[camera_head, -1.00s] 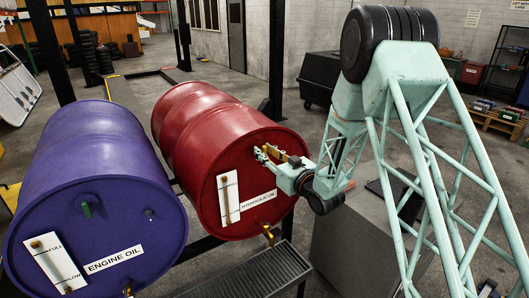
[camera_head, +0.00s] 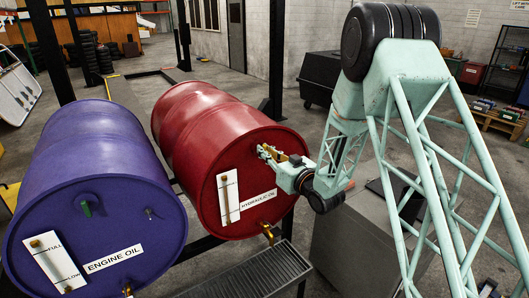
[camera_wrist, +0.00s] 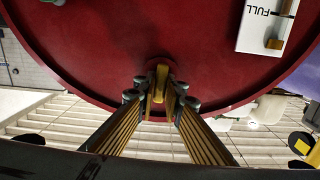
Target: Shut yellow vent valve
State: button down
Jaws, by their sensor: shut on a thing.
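The yellow vent valve handle (camera_wrist: 161,80) stands out from the end face of the red hydraulic oil drum (camera_head: 228,140). In the wrist view my gripper (camera_wrist: 161,95) has its two fingers on either side of the handle, shut on it. In the head view my gripper (camera_head: 268,153) is at the upper right of the drum's face, above the HYDRAULIC OIL label (camera_head: 258,200). The handle is hard to tell from the yellow finger parts there, so its exact angle is unclear.
A purple engine oil drum (camera_head: 90,180) lies left of the red drum. A white level gauge (camera_head: 228,197) and a lower brass tap (camera_head: 268,232) are on the red drum's face. A grated tray (camera_head: 255,280) is below. A grey cabinet (camera_head: 355,245) stands at right.

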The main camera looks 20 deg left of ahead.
jog(key=m+b, duration=0.2)
jog(key=m, duration=0.2)
jog(key=shift+w+f+b, duration=0.1)
jog(key=shift+b, duration=0.2)
jog(key=m+b, duration=0.1)
jog(key=m, duration=0.3)
jog(key=shift+d, duration=0.1)
jog(key=m, duration=0.4)
jog(key=shift+w+f+m+b, duration=0.1)
jog(key=shift+m+b, duration=0.2)
jog(key=shift+m, duration=0.1)
jog(key=shift+f+m, duration=0.1)
jog(key=shift+m, duration=2.1)
jog(key=c, duration=2.7)
grip_release()
